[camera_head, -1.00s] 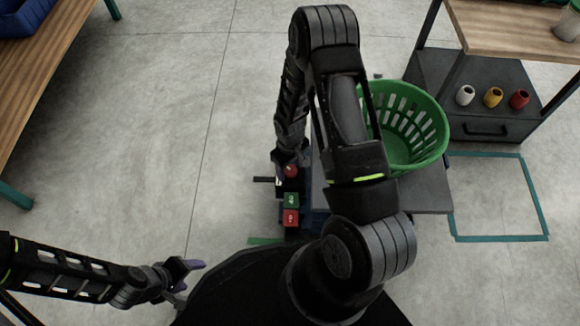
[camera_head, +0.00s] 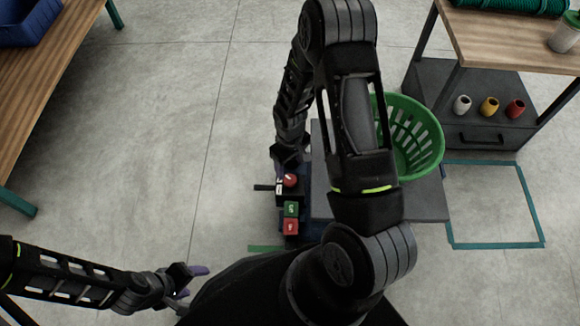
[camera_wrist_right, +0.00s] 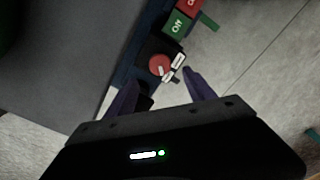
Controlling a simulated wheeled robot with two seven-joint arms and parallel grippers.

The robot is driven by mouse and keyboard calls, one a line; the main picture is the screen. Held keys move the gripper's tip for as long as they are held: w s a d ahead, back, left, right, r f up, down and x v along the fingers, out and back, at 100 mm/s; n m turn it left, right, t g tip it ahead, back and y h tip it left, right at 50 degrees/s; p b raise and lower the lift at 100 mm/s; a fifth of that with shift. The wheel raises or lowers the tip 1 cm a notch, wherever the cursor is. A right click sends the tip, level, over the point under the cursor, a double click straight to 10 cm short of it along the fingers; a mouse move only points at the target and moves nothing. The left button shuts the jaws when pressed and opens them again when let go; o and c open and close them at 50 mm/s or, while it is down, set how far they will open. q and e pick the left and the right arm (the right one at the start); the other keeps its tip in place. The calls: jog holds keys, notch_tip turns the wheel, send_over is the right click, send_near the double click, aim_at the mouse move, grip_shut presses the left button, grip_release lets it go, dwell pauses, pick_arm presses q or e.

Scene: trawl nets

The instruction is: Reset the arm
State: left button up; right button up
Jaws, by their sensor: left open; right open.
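My right arm arches over the middle of the head view. Its gripper (camera_head: 281,172) points down beside a control panel with a round red knob (camera_head: 290,180). In the right wrist view the two purple fingers of the right gripper (camera_wrist_right: 163,92) are apart, with the red knob (camera_wrist_right: 160,66) just beyond the gap between them. Whether a finger touches the knob I cannot tell. My left gripper (camera_head: 202,282) is open and empty at the lower left, above the floor.
A green button (camera_head: 291,209) and a red button (camera_head: 291,227) sit in line with the knob. A green basket (camera_head: 436,150) stands on a grey platform (camera_head: 425,200). A wooden bench (camera_head: 50,85) is at left, a shelf unit (camera_head: 480,105) at right. Floor at left is clear.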

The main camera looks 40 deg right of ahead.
dwell(0.5)
jog(key=shift+w+a+t, duration=0.15)
jog(key=shift+w+t, duration=0.15)
jog(key=shift+w, duration=0.2)
jog(key=s+a+f+m+y, duration=0.1)
jog(key=s+a, duration=0.4)
jog(key=a, duration=0.3)
jog(key=s+a+m+y, duration=0.1)
jog(key=s+a+y, duration=0.1)
jog(key=s+a, duration=0.35)
jog(key=s+a+f+m+y, duration=0.1)
jog(key=s+a+m, duration=0.15)
jog(key=a, duration=0.65)
notch_tip(320, 180, up, 26)
jog(key=s+a+n+p, duration=0.1)
jog(key=s+a+p, duration=0.1)
jog(key=p, duration=2.4)
jog(key=shift+s+d, duration=0.1)
